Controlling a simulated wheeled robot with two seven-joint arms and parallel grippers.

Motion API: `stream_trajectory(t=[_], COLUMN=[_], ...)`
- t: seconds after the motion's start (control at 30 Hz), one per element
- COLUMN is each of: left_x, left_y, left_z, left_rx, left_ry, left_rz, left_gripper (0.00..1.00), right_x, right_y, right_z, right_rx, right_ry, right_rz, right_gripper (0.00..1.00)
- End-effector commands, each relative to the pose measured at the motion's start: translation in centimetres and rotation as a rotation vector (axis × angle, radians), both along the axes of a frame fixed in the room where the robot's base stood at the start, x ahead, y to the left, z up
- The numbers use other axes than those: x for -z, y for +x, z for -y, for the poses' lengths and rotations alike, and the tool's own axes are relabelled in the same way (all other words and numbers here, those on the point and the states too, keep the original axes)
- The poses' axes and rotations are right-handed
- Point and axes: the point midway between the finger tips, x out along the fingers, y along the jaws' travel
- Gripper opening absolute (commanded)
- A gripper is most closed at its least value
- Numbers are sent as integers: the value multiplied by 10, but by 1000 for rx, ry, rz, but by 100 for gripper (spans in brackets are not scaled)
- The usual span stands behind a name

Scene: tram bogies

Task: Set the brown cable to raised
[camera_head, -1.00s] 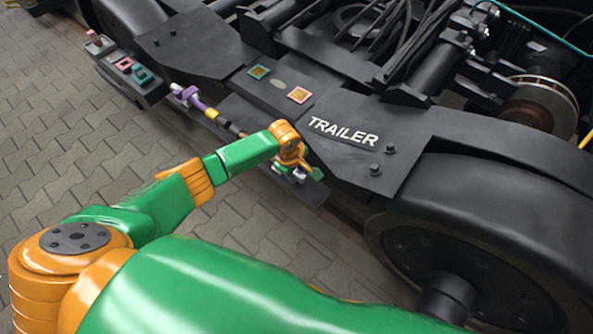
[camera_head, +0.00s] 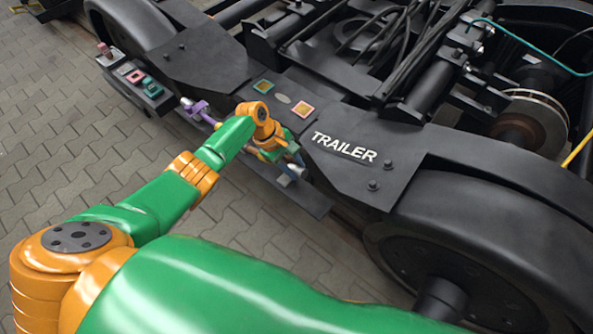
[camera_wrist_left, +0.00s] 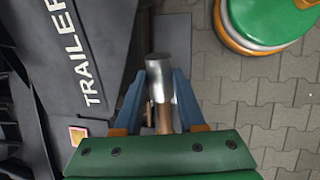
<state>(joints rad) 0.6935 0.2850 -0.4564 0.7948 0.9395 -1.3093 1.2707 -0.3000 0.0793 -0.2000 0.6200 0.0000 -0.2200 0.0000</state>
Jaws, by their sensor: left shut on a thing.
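In the left wrist view, the brown cable (camera_wrist_left: 165,118) lies between the two blue fingers of my left gripper (camera_wrist_left: 162,80), which is shut on it. A silver metal end (camera_wrist_left: 159,66) sticks out past the fingers. In the head view, my left gripper (camera_head: 287,158) is at the side of the black bogie frame, just left of the TRAILER lettering (camera_head: 345,147). The arm and gripper mostly hide the cable there. My right gripper is not in view.
A purple clamp-like part (camera_head: 200,110) is at the frame's side. A dark box (camera_head: 140,85) with coloured parts stands further left. A low black plate (camera_head: 305,198) lies below the gripper. A large wheel (camera_head: 475,230) is at right. Grey paving (camera_head: 60,170) is open at left.

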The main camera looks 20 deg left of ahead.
Motion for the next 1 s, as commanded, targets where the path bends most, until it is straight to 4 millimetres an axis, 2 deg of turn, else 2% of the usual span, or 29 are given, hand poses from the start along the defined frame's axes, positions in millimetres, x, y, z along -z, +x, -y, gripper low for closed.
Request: stream_trajectory(t=[0.33, 0.8, 0.83, 0.93, 1.0], left_x=[-23, -27, -27, -27, -27], left_y=[6, 6, 6, 6, 6], left_z=[-14, -16, -16, -16, -16], left_rx=[-1, -1, -1, -1, -1], left_ry=[-113, -127, -127, -127, -127], left_rz=[-41, -47, -47, -47, -47], left_gripper=[0, 0, 42, 69, 69], right_x=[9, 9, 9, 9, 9], right_y=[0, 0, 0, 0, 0], right_z=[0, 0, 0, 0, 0], right_rx=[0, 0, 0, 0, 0], right_ry=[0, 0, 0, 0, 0], right_rz=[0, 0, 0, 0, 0], right_gripper=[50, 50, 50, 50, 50])
